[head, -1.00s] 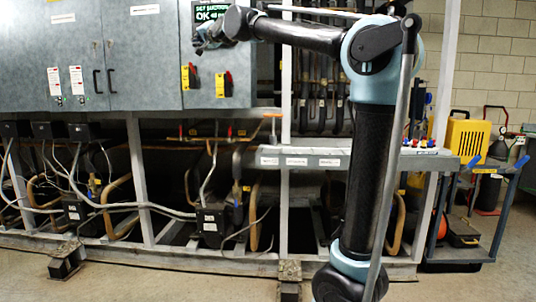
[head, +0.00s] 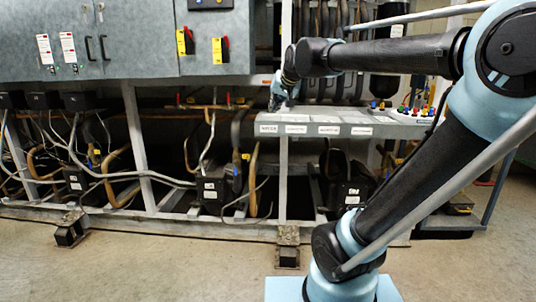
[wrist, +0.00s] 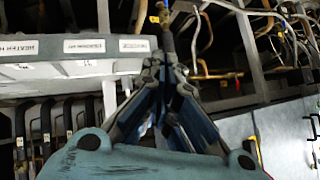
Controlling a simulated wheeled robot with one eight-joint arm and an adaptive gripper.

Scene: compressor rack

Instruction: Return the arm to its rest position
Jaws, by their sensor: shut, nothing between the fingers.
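My gripper (head: 275,104) is in the middle of the head view, in front of the compressor rack, at about the height of the grey shelf (head: 300,118) and by its left end. It is small there and its fingers are hard to make out. In the wrist view my gripper (wrist: 164,65) has its fingers drawn together with nothing between them. My arm reaches in from the right, with the forearm nearly level.
Grey cabinets (head: 130,35) with yellow-tagged switches stand upper left. Pipes and cables run below them. Colored knobs (head: 405,109) sit on the shelf's right part. The concrete floor (head: 170,262) in front is clear.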

